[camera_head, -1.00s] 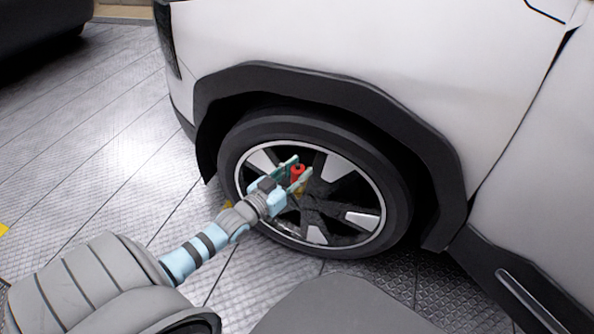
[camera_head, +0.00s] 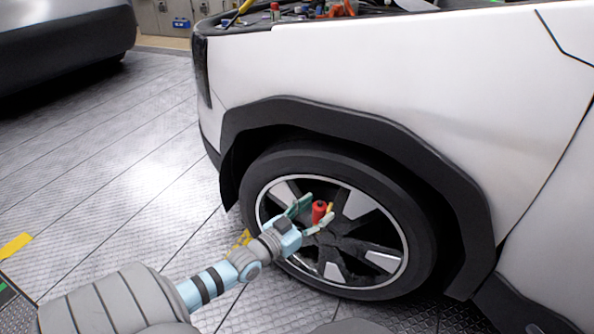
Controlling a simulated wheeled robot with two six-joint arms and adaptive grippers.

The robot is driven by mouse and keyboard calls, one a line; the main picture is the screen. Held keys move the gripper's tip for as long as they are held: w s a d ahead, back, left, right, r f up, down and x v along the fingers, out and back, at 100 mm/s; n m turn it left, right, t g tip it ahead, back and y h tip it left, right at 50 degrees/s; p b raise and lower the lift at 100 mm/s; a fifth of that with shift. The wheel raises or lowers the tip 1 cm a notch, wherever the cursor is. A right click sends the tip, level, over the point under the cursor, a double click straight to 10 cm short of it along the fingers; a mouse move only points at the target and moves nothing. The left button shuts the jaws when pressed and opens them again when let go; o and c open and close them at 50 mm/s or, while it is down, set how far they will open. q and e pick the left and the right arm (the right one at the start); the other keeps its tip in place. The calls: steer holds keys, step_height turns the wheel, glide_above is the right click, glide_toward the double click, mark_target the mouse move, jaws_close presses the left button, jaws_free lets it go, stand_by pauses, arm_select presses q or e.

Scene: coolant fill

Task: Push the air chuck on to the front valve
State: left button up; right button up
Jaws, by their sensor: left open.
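My left gripper (camera_head: 309,215) is open in front of the front wheel (camera_head: 375,232) of the white vehicle. A small red piece (camera_head: 319,210), which looks like the air chuck, shows between its spread fingers, close to the wheel's spokes. A little yellow shows beside the red piece. I cannot tell whether the red piece sits on the valve or touches the fingers. The valve itself cannot be made out. My right gripper is out of view.
The white vehicle's body (camera_head: 420,75) and black arch trim (camera_head: 330,118) rise above the wheel. Its engine bay is open at the top, with several coloured parts. A dark vehicle (camera_head: 65,35) stands at the far left. The metal floor (camera_head: 110,165) between them is clear.

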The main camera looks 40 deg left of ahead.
arm_select(q)
steer(key=s, duration=1)
steer(key=shift+s+a, duration=0.15)
steer(key=shift+a, duration=0.05)
